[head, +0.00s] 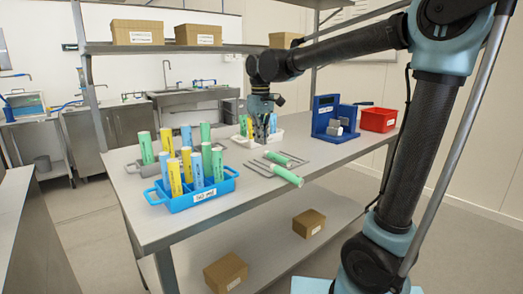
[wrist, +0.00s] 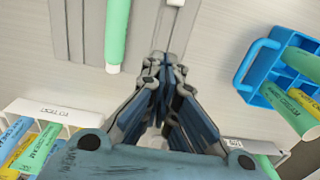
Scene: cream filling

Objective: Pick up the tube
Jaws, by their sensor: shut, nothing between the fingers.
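Several green, yellow and blue tubes stand in a blue rack (head: 205,196) at the table's front left; the rack also shows at right in the wrist view (wrist: 250,66). A green tube (head: 286,175) lies on a grey pronged holder (head: 262,170); in the wrist view a green tube (wrist: 117,32) lies at upper left. A white rack (head: 277,137) holds more tubes, partly hidden by my gripper (head: 262,140). In the wrist view my gripper (wrist: 160,62) is shut and empty, right of the lying green tube and apart from it.
A blue stand (head: 328,113) with grey cylinders and a red bin (head: 378,119) are at the table's far right. A shelf (head: 180,48) with boxes runs above the table's back. Some bare tabletop (head: 170,232) shows at the front.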

